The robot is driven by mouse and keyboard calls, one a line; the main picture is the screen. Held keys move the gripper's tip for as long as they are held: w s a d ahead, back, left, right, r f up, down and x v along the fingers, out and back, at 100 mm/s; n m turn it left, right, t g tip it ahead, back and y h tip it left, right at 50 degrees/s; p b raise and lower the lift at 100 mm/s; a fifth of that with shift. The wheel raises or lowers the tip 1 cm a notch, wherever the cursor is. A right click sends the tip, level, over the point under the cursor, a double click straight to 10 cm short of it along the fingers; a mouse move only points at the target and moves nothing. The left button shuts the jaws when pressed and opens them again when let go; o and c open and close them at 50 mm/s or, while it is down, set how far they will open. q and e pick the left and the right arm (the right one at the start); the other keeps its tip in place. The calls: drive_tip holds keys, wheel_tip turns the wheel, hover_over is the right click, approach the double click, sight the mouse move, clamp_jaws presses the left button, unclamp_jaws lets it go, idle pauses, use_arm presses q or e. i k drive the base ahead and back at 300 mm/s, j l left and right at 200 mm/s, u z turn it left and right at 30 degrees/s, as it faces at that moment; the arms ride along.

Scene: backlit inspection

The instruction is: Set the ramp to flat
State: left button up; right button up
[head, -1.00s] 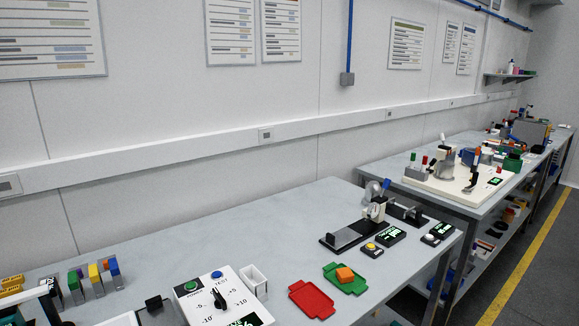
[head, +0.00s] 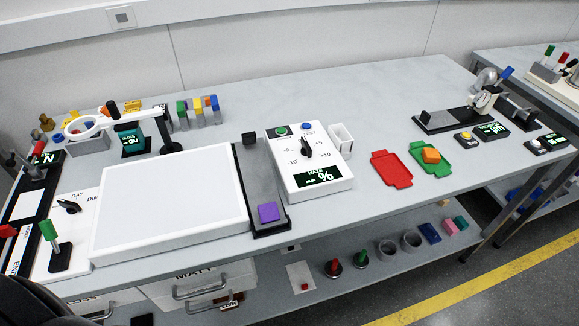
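A dark grey ramp (head: 258,180) lies on the near table, with a purple block (head: 268,212) at its near end and a small black block at its far end. I cannot tell its slope from this angle. To its right is a white control box (head: 297,185) with a black pointer knob (head: 306,147), marks for -10, -5, +5 and +10, a green button (head: 282,131) and a blue button (head: 307,127). The knob points roughly to the far side. Its display (head: 318,177) shows a percent sign; the rest is too small to read surely. Neither gripper is in view.
A white panel (head: 170,205) lies left of the ramp. A white open holder (head: 341,138), a red tray (head: 391,169) and a green tray (head: 440,161) with an orange block (head: 431,156) stand to the right. The table behind the box is clear.

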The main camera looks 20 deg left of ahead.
sight(258, 176)
drive_tip(key=l+u, duration=0.1)
drive_tip(key=u, duration=0.3)
drive_tip(key=i+l+u, duration=0.1)
drive_tip(key=u, duration=0.35)
drive_tip(key=l+u, duration=0.15)
drive_tip(key=u, duration=0.25)
drive_tip(key=l+u, duration=0.1)
drive_tip(key=u, duration=0.3)
drive_tip(key=k+l+u, duration=0.2)
drive_tip(key=l, duration=0.25)
drive_tip(key=l+u, duration=0.25)
drive_tip(key=l, duration=0.25)
drive_tip(key=k+l+u, duration=0.2)
drive_tip(key=l, duration=0.25)
drive_tip(key=k+l+u, duration=0.2)
drive_tip(key=l, duration=0.2)
drive_tip(key=k+l+u, duration=0.25)
drive_tip(key=l, duration=0.15)
drive_tip(key=k+l, duration=0.15)
drive_tip(key=l, duration=0.15)
drive_tip(key=k+l, duration=0.15)
drive_tip(key=l, duration=0.15)
drive_tip(key=k+l, duration=0.15)
drive_tip(key=l, duration=0.15)
